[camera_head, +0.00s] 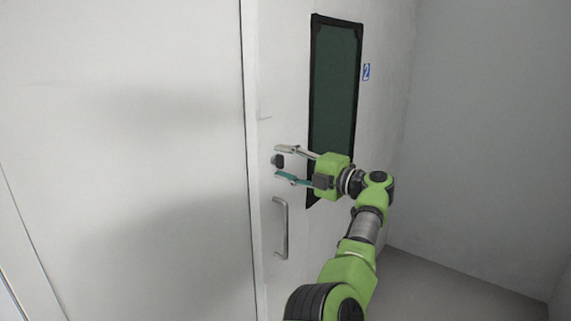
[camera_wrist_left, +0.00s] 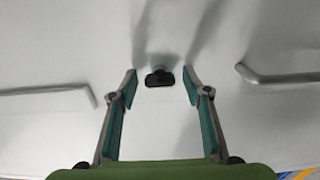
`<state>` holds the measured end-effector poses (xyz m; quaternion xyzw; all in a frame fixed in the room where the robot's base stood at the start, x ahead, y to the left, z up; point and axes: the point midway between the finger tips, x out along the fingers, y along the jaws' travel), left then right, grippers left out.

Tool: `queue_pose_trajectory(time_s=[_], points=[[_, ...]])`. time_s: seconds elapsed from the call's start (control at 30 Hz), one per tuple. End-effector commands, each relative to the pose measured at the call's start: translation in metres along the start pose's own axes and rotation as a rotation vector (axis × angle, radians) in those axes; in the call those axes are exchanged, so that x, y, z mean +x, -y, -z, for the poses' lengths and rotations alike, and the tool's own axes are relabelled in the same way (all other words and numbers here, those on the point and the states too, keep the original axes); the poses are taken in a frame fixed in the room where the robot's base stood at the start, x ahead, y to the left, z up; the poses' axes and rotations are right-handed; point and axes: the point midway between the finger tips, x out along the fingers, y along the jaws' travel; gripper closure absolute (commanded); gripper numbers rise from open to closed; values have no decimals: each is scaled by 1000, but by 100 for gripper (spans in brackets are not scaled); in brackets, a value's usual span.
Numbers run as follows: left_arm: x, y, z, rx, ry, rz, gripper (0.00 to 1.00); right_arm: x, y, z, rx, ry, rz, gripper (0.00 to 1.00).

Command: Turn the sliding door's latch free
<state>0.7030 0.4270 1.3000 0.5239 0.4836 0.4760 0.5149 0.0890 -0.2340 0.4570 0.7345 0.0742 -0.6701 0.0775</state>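The sliding door (camera_head: 285,60) is a pale panel with a tall dark window (camera_head: 335,90). Its latch (camera_head: 278,160), a small dark knob, sticks out near the door's left edge. My left gripper (camera_head: 280,163) is open in front of the latch, with one finger above it and one below. In the left wrist view the latch (camera_wrist_left: 159,77) appears between the two spread fingertips, with a visible gap on each side. The fingers hold nothing. My right gripper is not in view.
A metal pull handle (camera_head: 281,228) is on the door just below the latch; it also shows at right in the left wrist view (camera_wrist_left: 280,77). A blue number sign (camera_head: 366,72) is right of the window. Grey floor (camera_head: 430,285) lies clear at lower right.

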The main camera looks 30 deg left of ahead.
Motion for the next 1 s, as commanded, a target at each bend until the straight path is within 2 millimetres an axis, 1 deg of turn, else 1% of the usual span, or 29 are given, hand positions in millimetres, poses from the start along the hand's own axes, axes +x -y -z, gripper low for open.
queue_pose_trajectory(time_s=[0.13,0.23,0.5,0.63,0.77,1.0], points=[[-1,0,0,0,0,0,56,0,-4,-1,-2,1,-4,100],[-10,0,-1,0,2,1,56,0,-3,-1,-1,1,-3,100],[-55,1,-1,1,3,1,56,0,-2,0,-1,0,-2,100],[-69,0,-1,0,2,0,56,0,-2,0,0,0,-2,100],[-75,0,-1,0,0,0,56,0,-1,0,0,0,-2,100],[-75,0,0,0,0,0,56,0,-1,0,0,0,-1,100]])
